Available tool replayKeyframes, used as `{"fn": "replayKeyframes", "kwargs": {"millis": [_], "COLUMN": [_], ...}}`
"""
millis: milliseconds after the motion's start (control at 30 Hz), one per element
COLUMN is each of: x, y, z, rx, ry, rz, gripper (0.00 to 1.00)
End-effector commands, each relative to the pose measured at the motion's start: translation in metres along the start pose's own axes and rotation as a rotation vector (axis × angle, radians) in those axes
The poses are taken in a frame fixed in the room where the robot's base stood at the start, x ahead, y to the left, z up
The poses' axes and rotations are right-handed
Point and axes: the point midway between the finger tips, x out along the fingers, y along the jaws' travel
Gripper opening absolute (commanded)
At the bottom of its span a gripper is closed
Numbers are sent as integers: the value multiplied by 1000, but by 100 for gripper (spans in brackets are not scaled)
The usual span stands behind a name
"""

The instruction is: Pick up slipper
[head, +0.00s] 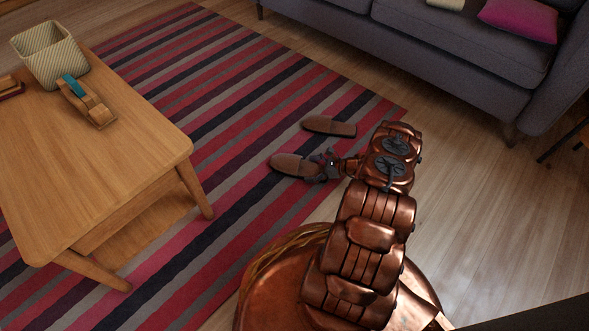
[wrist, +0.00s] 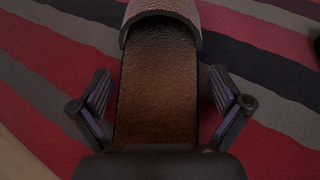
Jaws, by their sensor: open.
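Two brown slippers lie on the striped rug. The nearer slipper (head: 290,165) is at the tip of my gripper (head: 322,168), and the other slipper (head: 329,126) lies just beyond it. In the wrist view the nearer slipper (wrist: 158,85) runs lengthwise between the two fingers of my gripper (wrist: 160,100). Its brown insole faces up and its lighter toe cover is at the top of the picture. The fingers are open, one on each side of the slipper, with a gap visible on both sides. The slipper's near end is hidden by my gripper's body.
The striped rug (head: 231,82) lies under the slippers. A wooden table (head: 120,150) with a basket (head: 48,54) and a tape dispenser (head: 88,100) stands at left. A grey sofa (head: 450,50) is at the back right. Bare wood floor (head: 470,180) lies at right.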

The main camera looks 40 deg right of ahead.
Motion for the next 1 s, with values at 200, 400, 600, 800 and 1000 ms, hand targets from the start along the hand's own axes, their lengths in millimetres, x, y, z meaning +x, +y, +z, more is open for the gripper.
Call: {"fn": "replayKeyframes", "kwargs": {"millis": [200,400,600,800,1000], "x": [4,4,4,5,4], "y": [0,0,0,0,1], "z": [0,0,0,0,1], "rx": [1,1,1,1,1], "ry": [1,0,0,0,0], "rz": [-2,-1,-1,0,0], "gripper": [100,86,66,49,49]}}
